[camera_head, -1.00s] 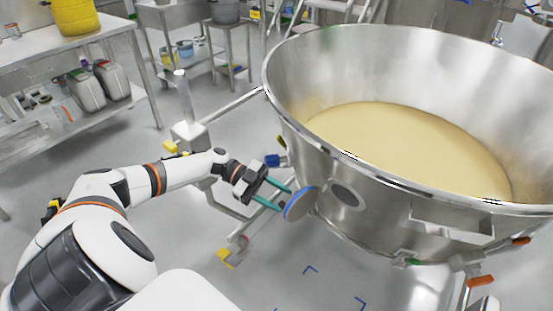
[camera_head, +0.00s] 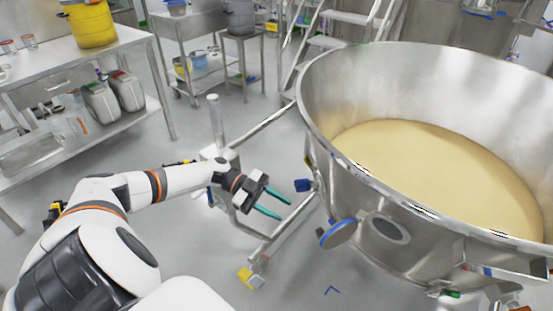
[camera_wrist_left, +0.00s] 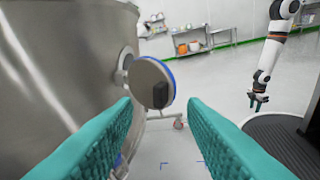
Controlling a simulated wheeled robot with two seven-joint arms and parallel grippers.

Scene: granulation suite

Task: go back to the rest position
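My left gripper (camera_head: 275,205) is open and empty, with two teal fingers spread apart. It hangs in free air left of the big steel bowl (camera_head: 420,222), which holds a pale yellow powder. A round blue-rimmed cover (camera_head: 338,234) stands out from the bowl's side beside a round port, to the right of the fingers and apart from them. In the left wrist view the cover (camera_wrist_left: 151,82) shows ahead, beyond the open fingers. An arm with a dark gripper (camera_wrist_left: 258,102) hangs at the right of that view; it looks like my right one, too small to tell its state.
The bowl's steel frame with a post (camera_head: 216,120) and yellow-pedalled caster (camera_head: 250,278) stands close behind and below the left gripper. A steel table (camera_head: 120,45) with a yellow bucket (camera_head: 90,25) and jugs is at left. Open floor lies between.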

